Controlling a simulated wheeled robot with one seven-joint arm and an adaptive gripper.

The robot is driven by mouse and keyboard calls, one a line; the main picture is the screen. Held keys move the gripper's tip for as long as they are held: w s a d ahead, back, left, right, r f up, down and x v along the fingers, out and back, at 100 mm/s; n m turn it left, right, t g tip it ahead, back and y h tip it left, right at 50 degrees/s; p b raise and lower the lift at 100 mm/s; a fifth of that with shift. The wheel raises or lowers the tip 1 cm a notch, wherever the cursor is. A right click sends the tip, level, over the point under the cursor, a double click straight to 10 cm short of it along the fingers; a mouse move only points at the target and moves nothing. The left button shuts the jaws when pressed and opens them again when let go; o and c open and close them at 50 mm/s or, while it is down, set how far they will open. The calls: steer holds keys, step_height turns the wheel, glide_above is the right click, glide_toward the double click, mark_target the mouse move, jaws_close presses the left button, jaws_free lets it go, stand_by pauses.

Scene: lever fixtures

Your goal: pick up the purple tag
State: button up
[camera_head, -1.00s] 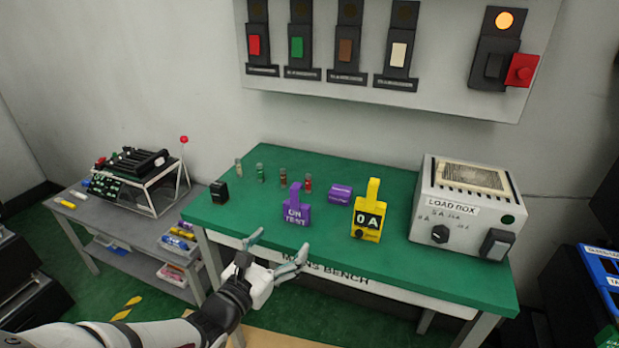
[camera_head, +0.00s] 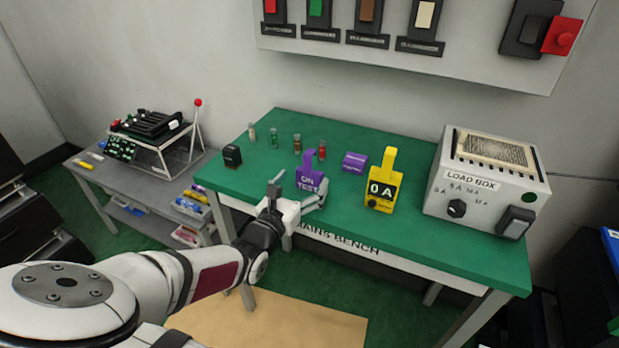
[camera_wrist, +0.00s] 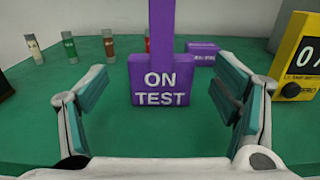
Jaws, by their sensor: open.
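The purple tag (camera_head: 309,179) stands upright on the green bench, with white "ON TEST" lettering and a narrow upper stem. In the wrist view the purple tag (camera_wrist: 160,82) is centred just ahead of my gripper, and its stem runs out of the top of the picture. My gripper (camera_head: 299,193) is at the front edge of the bench, right before the tag. In the wrist view my gripper (camera_wrist: 160,110) is open, with one finger on each side of the tag's lower front and clear space between. Nothing is held.
Several small fuse-like tubes (camera_head: 297,144) stand at the back. The load box (camera_head: 487,180) is far right. A small black block (camera_head: 232,156) is left.

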mark_target(307, 176)
steer(key=x, duration=0.4)
steer(key=shift+w+d, duration=0.1)
steer(key=c, duration=1.2)
steer(key=shift+r, duration=0.1)
steer(key=shift+c, duration=0.2)
